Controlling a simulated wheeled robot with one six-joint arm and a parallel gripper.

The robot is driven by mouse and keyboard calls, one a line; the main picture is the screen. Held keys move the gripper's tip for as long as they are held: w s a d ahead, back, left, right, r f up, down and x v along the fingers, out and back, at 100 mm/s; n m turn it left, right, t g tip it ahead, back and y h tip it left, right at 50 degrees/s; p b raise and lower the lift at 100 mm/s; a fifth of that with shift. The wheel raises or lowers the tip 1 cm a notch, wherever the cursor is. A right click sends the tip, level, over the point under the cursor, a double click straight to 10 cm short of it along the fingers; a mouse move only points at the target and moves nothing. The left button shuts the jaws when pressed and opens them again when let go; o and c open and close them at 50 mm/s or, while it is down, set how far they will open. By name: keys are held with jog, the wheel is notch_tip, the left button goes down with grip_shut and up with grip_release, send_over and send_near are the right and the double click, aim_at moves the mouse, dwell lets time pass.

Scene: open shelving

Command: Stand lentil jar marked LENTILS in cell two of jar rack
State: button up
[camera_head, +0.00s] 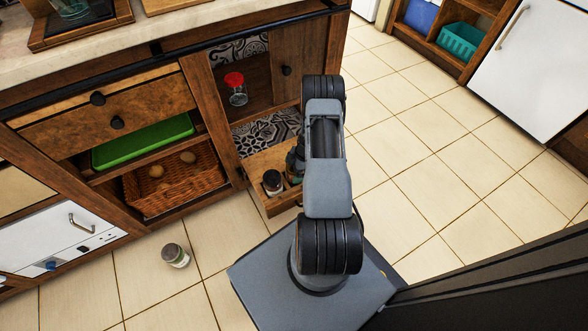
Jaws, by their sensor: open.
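A small glass jar (176,256) with a grey lid is on the floor tiles, left of my base; I cannot read a label. A wooden tray-like box (262,161) low in the open cabinet holds a dark-lidded jar (272,183) near its front. It may be the jar rack, but its cells cannot be made out. A red-lidded glass jar (236,89) is on the shelf above. Which jar is marked LENTILS cannot be told. My arm covers the right part of the box, and dark shapes beside it are unclear. My gripper is hidden.
A wicker basket (172,187) with round items sits under a green tray (143,142) in the left bay. A cabinet door (299,65) stands behind my arm. Floor tiles at right are clear. A white cabinet (535,70) stands far right.

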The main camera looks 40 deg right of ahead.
jog(key=p+v, duration=0.5)
jog(key=v, duration=0.7)
jog(key=shift+r+p, duration=0.2)
jog(key=shift+p, duration=0.2)
